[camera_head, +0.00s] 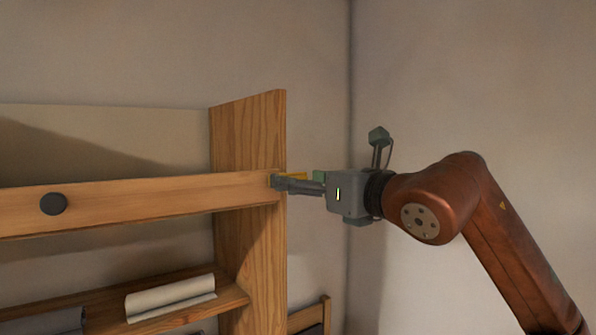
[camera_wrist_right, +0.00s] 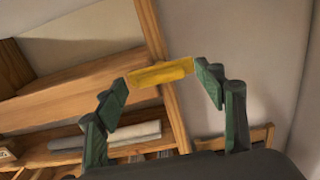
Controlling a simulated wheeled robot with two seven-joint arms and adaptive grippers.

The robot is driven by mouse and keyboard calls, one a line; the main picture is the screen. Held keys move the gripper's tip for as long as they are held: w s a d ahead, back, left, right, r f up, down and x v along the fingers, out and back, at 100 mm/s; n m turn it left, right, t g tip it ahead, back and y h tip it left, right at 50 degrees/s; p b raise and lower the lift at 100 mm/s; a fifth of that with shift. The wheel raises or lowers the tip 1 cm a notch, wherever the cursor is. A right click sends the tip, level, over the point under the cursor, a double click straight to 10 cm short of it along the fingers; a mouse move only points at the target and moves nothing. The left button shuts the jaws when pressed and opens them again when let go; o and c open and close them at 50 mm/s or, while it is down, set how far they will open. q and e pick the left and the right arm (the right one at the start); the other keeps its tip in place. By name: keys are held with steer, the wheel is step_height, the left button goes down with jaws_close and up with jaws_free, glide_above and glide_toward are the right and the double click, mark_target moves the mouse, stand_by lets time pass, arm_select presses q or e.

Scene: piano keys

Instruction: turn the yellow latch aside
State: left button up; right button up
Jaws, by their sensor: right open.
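The yellow latch (camera_head: 293,175) sticks out to the right from the right end of the wooden board, at the upright side panel. In the right wrist view the latch (camera_wrist_right: 160,73) is a short yellow bar lying across the gap between my fingertips. My right gripper (camera_head: 280,182) is at the latch in the head view, and its near finger hides part of it. In the right wrist view my right gripper (camera_wrist_right: 157,84) is open, with one green finger on each side of the latch. I cannot tell whether a finger touches it. My left gripper is in neither view.
The wooden board (camera_head: 150,203) with a black knob (camera_head: 54,204) runs left from the side panel (camera_head: 249,135). Below it a shelf (camera_head: 233,295) holds a pale roll (camera_head: 170,297).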

steer(key=shift+w+a, duration=0.35)
steer(key=shift+w, duration=0.2)
steer(key=shift+c, duration=0.5)
steer(key=c, duration=1.1)
steer(key=shift+o, duration=0.2)
